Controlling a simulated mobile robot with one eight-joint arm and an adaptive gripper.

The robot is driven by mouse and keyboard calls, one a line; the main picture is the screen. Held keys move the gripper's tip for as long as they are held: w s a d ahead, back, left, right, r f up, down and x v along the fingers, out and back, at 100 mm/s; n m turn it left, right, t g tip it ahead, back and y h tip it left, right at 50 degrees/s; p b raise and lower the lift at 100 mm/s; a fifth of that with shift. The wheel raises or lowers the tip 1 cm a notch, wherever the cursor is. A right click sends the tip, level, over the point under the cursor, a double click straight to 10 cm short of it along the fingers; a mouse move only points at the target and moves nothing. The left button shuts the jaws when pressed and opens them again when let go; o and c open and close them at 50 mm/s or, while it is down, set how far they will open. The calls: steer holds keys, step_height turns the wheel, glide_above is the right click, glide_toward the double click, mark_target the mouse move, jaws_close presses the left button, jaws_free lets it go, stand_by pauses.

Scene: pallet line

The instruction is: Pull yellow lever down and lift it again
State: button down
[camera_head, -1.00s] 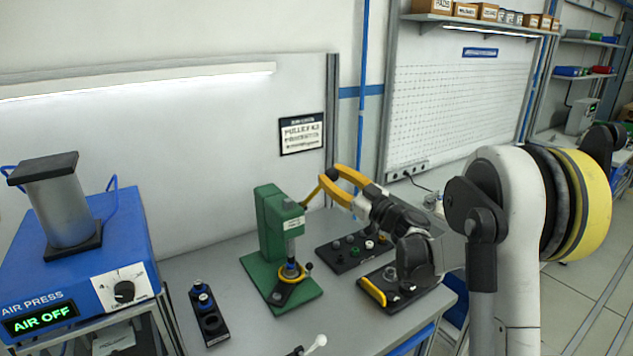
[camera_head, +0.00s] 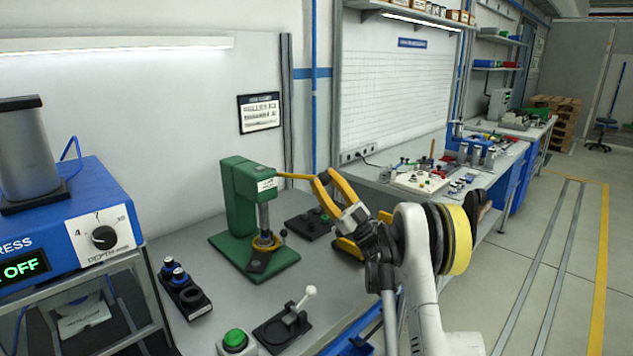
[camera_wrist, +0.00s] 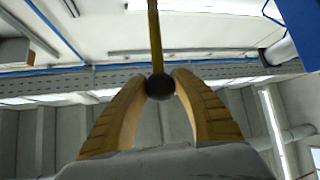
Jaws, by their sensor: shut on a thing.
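The yellow lever (camera_head: 293,176) sticks out to the right from the head of the green press (camera_head: 238,190) and is nearly level. My gripper (camera_head: 320,177) with yellow fingers is at the lever's outer end. In the wrist view, the yellow lever (camera_wrist: 154,35) ends in a dark round knob (camera_wrist: 160,87). The knob sits between the tips of my gripper (camera_wrist: 159,82), which are shut on it. In the head view the knob is hidden by the fingers.
The blue air press box (camera_head: 95,215) is at left. A black holder with blue-topped parts (camera_head: 182,290), a green button (camera_head: 235,342) and a white-knobbed toggle (camera_head: 290,322) are in front. A dark tray (camera_head: 308,225) lies under the lever's right side.

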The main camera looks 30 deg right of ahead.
steer(key=shift+f, duration=0.25)
steer(key=c, duration=1)
jaws_free()
steer(key=v, duration=1.2)
